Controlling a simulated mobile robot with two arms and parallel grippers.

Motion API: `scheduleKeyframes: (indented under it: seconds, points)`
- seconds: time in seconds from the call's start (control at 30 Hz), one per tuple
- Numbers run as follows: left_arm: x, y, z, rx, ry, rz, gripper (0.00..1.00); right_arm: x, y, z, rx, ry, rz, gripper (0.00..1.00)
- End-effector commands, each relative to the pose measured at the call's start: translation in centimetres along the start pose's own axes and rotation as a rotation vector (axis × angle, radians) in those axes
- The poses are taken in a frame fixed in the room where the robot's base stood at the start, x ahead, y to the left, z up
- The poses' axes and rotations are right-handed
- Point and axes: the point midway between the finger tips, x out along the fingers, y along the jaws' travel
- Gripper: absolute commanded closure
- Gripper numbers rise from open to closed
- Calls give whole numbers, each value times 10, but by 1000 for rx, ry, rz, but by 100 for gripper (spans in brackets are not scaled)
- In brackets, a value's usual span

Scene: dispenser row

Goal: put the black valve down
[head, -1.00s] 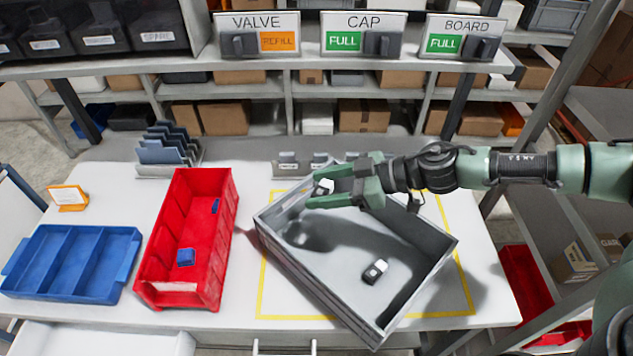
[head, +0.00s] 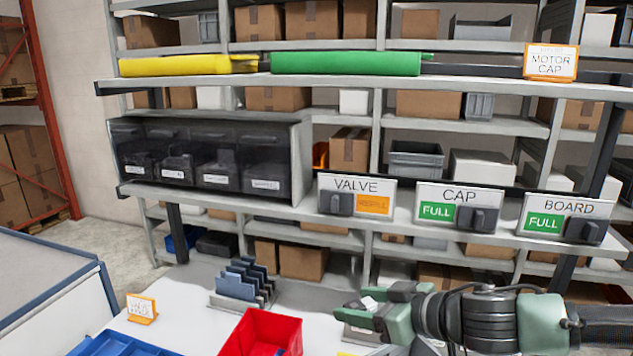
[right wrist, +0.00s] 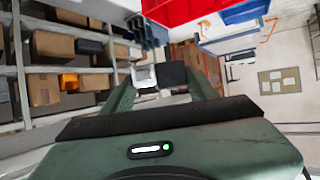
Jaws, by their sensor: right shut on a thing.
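My right gripper (head: 366,307) is at the lower middle of the head view, above the worktable, its arm coming in from the right. Its fingers are shut on the black valve (right wrist: 173,74), a small block with a black part and a white part. The valve's white part (head: 369,303) shows between the fingers in the head view; the rest is hidden by them. In the right wrist view the valve sits between the fingertips (right wrist: 160,80). My left gripper is not in view.
The red bin (head: 262,330) and blue divided tray (head: 120,346) stand on the table, left of my right gripper. A rack of blue-grey plates (head: 243,282) is behind. Shelf signs read VALVE with REFILL (head: 357,195), CAP with FULL (head: 458,207) and BOARD with FULL (head: 562,217).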

Motion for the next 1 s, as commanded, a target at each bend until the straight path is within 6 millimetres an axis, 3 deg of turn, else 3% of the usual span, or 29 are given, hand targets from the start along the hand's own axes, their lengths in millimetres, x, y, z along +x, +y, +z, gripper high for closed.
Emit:
scheduleKeyframes:
  seconds: [0.3,0.57,0.73,1.0]
  points:
    - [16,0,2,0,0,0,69,-3,3,-21,88,-3,157,84]
    - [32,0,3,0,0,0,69,-18,13,-24,172,-3,325,84]
    - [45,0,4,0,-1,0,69,-38,23,-7,240,-4,462,84]
    - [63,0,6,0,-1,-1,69,-82,36,47,323,-3,648,84]
